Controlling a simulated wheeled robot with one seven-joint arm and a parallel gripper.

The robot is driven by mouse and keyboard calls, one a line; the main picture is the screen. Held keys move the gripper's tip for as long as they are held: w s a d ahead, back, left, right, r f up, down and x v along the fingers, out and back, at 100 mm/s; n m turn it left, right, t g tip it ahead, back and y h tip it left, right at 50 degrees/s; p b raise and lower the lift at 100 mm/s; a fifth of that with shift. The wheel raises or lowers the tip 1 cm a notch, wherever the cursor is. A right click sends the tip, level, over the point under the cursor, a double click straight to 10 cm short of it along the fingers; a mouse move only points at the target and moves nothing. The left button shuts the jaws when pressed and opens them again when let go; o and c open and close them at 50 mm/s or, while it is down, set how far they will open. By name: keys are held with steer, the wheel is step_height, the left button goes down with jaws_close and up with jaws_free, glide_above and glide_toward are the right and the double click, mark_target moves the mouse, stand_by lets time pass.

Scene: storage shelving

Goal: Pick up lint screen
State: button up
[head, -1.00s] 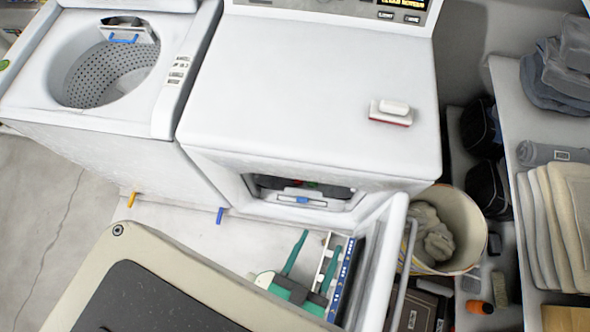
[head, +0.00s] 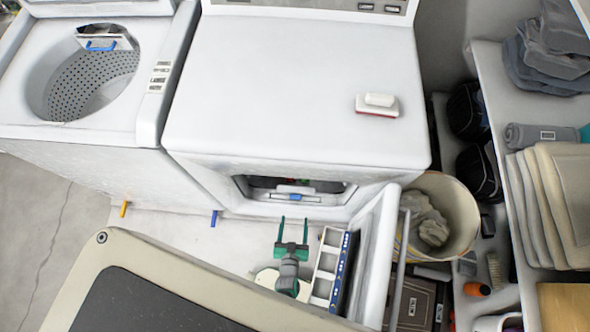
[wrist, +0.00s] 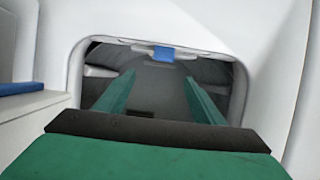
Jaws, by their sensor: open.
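The lint screen (head: 296,198) shows as a light grey piece with a blue tab, at the lower lip of the dryer opening in the head view. In the wrist view its blue tab (wrist: 163,54) and grey edge sit at the top middle of the opening. My gripper (head: 294,220) has green fingers, open and empty, in front of the dryer and pointing at the opening. In the wrist view the gripper (wrist: 160,77) has its two fingers spread to either side below the blue tab, apart from it. Most of the screen is hidden inside the slot.
The open dryer door (head: 380,250) stands close on the gripper's right, with a white slotted piece with a blue strip (head: 343,268) beside it. The washer (head: 90,150) is to the left. A white bucket (head: 462,215) and a shelf (head: 495,110) are to the right.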

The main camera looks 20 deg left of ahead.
glide_toward(295, 196)
steer(key=w, duration=0.1)
steer(key=shift+f+x, duration=0.15)
steer(key=shift+x, duration=1.5)
steer(key=shift+f+x, duration=0.15)
steer(key=shift+x, duration=1.5)
steer(key=shift+s, duration=0.1)
steer(key=c, duration=1.5)
steer(key=shift+c, duration=0.2)
steer(key=shift+r, duration=0.15)
